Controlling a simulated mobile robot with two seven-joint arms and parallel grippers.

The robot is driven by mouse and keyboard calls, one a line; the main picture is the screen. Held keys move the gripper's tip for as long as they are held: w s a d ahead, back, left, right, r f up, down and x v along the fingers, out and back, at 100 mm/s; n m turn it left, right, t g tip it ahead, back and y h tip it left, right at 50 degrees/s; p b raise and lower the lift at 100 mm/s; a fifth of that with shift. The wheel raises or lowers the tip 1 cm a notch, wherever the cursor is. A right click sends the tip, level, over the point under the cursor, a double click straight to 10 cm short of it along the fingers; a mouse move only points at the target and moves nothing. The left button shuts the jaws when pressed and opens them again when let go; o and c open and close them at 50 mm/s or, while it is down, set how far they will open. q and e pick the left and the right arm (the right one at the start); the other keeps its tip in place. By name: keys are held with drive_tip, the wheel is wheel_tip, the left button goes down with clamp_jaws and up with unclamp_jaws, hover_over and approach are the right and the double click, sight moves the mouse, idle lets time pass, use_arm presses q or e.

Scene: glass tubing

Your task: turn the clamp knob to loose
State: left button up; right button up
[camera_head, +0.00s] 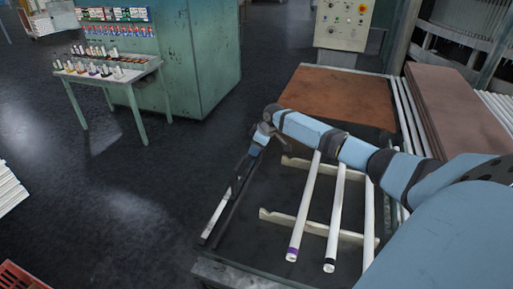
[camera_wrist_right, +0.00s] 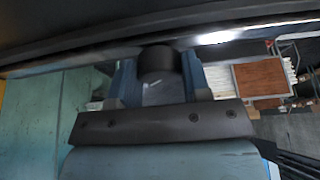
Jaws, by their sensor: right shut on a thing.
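The clamp knob (camera_wrist_right: 158,64) is a dark round cylinder in the wrist view, in front of a long dark bar. My right gripper (camera_wrist_right: 157,80) has one blue finger on each side of the knob and is shut on it. In the head view my right gripper (camera_head: 261,136) is at the upper end of a slanting bar (camera_head: 225,200) at the bench's left side. The knob is not clearly visible there, and its turn position cannot be read. My left gripper is not in view.
Several white tubes (camera_head: 305,210) lie on pale notched supports (camera_head: 310,226) on the dark bench, below my right arm. A brown board (camera_head: 340,95) lies behind. A green side table (camera_head: 105,75) with small bottles stands at the left. The floor between is clear.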

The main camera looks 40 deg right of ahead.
drive_tip(key=n+b, duration=0.1)
drive_tip(key=n, duration=0.1)
drive_tip(key=n+g+y+b, duration=0.1)
drive_tip(key=n, duration=0.2)
drive_tip(key=shift+w+d+f+n+y+b, duration=0.1)
drive_tip(key=shift+w+f+n+y+b, duration=0.05)
drive_tip(key=shift+n+y+b, duration=0.2)
drive_tip(key=shift+n+g+b, duration=0.7)
drive_tip(key=shift+n+b, duration=0.15)
drive_tip(key=shift+n, duration=0.6)
drive_tip(key=shift+y, duration=0.25)
drive_tip(key=o, duration=0.9)
drive_tip(key=shift+r, duration=0.2)
drive_tip(key=b+v, duration=0.1)
drive_tip(key=v, duration=1.2)
drive_tip(key=shift+r, duration=0.4)
